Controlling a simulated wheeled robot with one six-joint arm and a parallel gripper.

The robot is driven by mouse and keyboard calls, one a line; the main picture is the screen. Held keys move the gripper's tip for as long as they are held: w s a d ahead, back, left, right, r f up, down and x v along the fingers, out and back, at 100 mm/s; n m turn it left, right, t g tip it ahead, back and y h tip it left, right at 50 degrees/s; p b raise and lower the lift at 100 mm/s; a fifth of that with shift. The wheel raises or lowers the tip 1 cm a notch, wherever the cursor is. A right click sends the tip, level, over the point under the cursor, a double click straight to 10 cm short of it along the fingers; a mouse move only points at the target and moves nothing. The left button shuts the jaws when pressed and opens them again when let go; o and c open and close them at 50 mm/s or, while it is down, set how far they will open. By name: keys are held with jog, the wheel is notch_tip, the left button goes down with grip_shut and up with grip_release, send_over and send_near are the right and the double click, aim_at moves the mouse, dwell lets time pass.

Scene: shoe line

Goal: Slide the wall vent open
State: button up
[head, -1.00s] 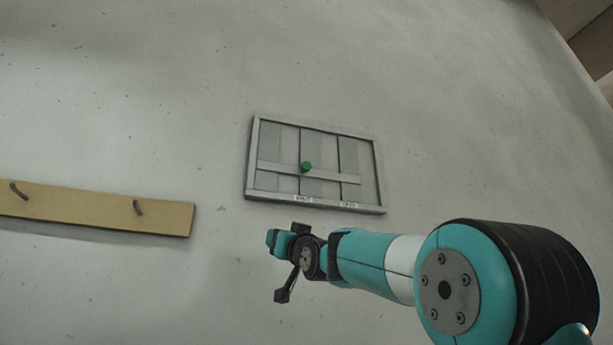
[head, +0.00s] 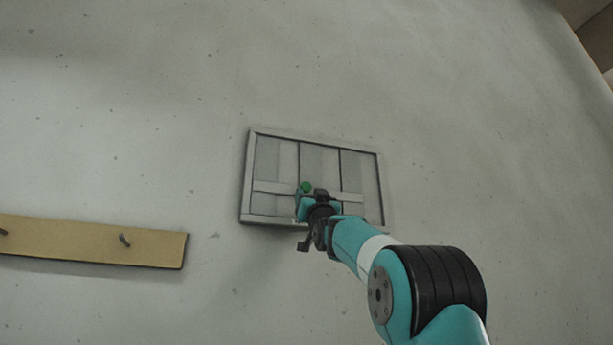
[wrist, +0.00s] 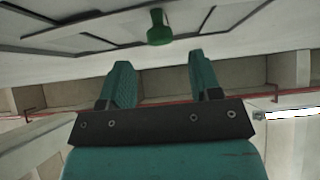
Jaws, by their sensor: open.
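The wall vent (head: 345,165) is a grey framed panel of slats with a light crossbar, mounted on the wall. A green knob (head: 306,187) stands out from the crossbar, left of the vent's middle. In the wrist view the knob (wrist: 159,28) hangs just beyond the fingertips, roughly centred between them. My gripper (wrist: 157,68) has two teal fingers spread apart with nothing between them. In the head view my gripper (head: 306,202) is just below the knob and hides the lower part of the vent. The gap to the knob is small, and I see no contact.
A wooden rail (head: 90,241) with dark hooks is fixed to the wall at the lower left, apart from my arm. The wall around the vent is bare. Red piping (wrist: 290,120) shows far off in the wrist view.

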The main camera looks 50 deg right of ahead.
aim_at(307, 189)
jog(key=p+x, duration=0.3)
jog(key=x, duration=0.1)
jog(key=shift+r, duration=0.25)
jog(key=shift+w+d+r+p, duration=0.25)
jog(key=shift+w+p, duration=0.2)
